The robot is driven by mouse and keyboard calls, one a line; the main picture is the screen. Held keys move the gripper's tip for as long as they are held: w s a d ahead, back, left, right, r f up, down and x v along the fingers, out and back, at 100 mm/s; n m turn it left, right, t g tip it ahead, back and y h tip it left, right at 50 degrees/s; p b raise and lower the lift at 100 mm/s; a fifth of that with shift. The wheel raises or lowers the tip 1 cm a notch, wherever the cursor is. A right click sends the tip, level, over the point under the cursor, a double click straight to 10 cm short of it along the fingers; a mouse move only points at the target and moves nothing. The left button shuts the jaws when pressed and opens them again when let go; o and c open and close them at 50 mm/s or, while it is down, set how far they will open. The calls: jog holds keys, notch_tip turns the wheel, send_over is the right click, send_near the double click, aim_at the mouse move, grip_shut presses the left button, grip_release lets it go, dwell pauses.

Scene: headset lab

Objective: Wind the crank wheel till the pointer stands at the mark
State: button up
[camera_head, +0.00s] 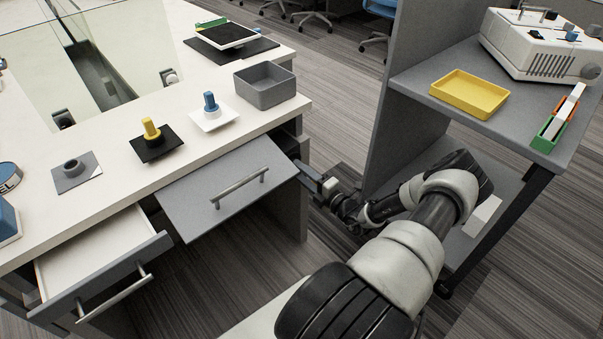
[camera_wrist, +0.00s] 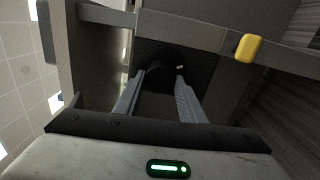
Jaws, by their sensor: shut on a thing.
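In the wrist view, a dark round part (camera_wrist: 160,56) sits between the fingertips of my gripper (camera_wrist: 153,88), with one finger on each side. It looks black against a dark background, and I cannot tell whether it is the crank wheel's rim, hub or handle. In the head view, my gripper (camera_head: 308,174) is low beside the right end of the white-topped desk, and its fingertips are partly hidden by the desk. No pointer or mark can be made out in either view.
A grey panel with a bar handle (camera_head: 240,188) juts out left of my gripper. An open drawer (camera_head: 100,275) is farther left. The desk (camera_head: 110,205) holds a grey bin (camera_head: 265,88). A grey shelf unit (camera_head: 415,82) stands close on the right. A yellow block (camera_wrist: 248,47) shows in the wrist view.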

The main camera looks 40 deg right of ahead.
jog(key=o, duration=1)
jog(key=shift+o, duration=0.2)
jog(key=s+d+p, duration=0.1)
jog(key=s+p, duration=0.1)
jog(key=s, duration=1.5)
jog(key=shift+s+d+p, duration=0.15)
jog(key=shift+s+p, duration=0.05)
jog(key=shift+p, duration=0.15)
